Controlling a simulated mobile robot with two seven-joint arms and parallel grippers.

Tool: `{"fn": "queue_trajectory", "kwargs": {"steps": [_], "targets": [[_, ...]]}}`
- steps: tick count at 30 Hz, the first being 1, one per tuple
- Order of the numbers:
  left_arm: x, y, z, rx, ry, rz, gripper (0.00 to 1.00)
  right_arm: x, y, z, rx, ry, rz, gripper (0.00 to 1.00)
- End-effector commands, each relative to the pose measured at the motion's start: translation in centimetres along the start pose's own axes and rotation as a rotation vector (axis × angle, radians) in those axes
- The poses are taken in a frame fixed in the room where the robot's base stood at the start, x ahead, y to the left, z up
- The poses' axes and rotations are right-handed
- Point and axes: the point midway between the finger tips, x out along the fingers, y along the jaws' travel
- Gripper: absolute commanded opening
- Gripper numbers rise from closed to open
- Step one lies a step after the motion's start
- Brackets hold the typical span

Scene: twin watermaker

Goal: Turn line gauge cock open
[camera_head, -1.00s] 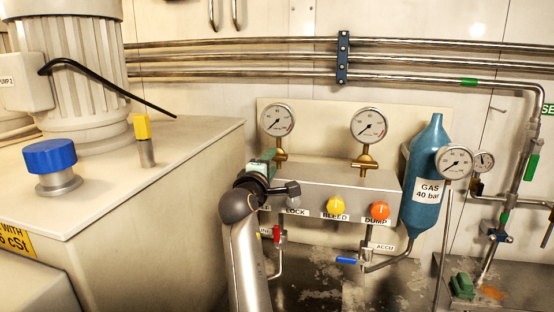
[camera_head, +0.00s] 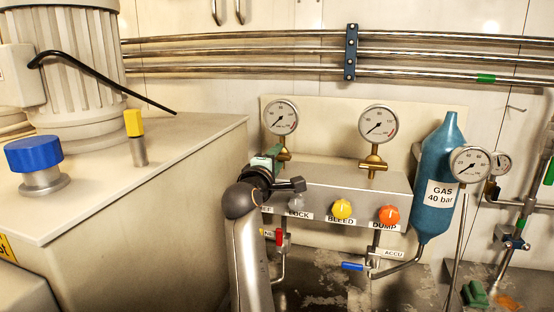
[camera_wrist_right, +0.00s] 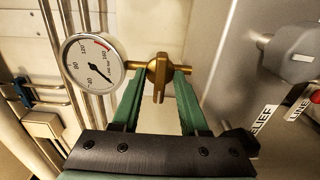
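The left pressure gauge (camera_head: 282,117) has a white dial and stands on a brass cock (camera_head: 285,150) above the grey valve block. In the right wrist view the brass cock (camera_wrist_right: 160,72) has its flat handle between my green fingers, with the gauge (camera_wrist_right: 92,62) to its left. My right gripper (camera_head: 277,152) is at the cock in the head view; its fingers (camera_wrist_right: 163,76) are spread to either side of the handle, with a gap visible at least on the left. The cock's lower part is hidden in the head view. My left gripper is not in view.
The grey block (camera_head: 360,185) carries a yellow knob (camera_head: 342,209), an orange knob (camera_head: 389,215) and a grey knob. A second gauge (camera_head: 378,124) stands to the right, beside a blue gas bottle (camera_head: 437,170). A large beige cabinet (camera_head: 150,190) fills the left. Pipes run along the wall above.

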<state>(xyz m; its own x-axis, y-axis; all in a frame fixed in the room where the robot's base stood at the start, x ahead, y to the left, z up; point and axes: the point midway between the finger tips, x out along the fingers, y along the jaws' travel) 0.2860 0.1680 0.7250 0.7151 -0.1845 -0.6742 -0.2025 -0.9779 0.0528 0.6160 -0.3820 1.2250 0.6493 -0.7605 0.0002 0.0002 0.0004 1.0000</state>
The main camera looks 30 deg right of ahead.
Motion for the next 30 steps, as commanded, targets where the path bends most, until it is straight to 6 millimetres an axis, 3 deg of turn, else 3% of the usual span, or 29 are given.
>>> {"fn": "queue_trajectory", "kwargs": {"steps": [1, 11, 30], "targets": [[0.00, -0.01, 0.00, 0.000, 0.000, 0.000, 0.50, 0.00, 0.00, -0.01, 0.000, 0.000, 0.000, 0.36], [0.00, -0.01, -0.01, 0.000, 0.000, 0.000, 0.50, 0.01, -0.01, -0.01, 0.000, 0.000, 0.000, 0.00], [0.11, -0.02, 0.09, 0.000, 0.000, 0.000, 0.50, 0.01, -0.05, 0.00, 0.039, 0.000, 0.000, 0.00]]}}
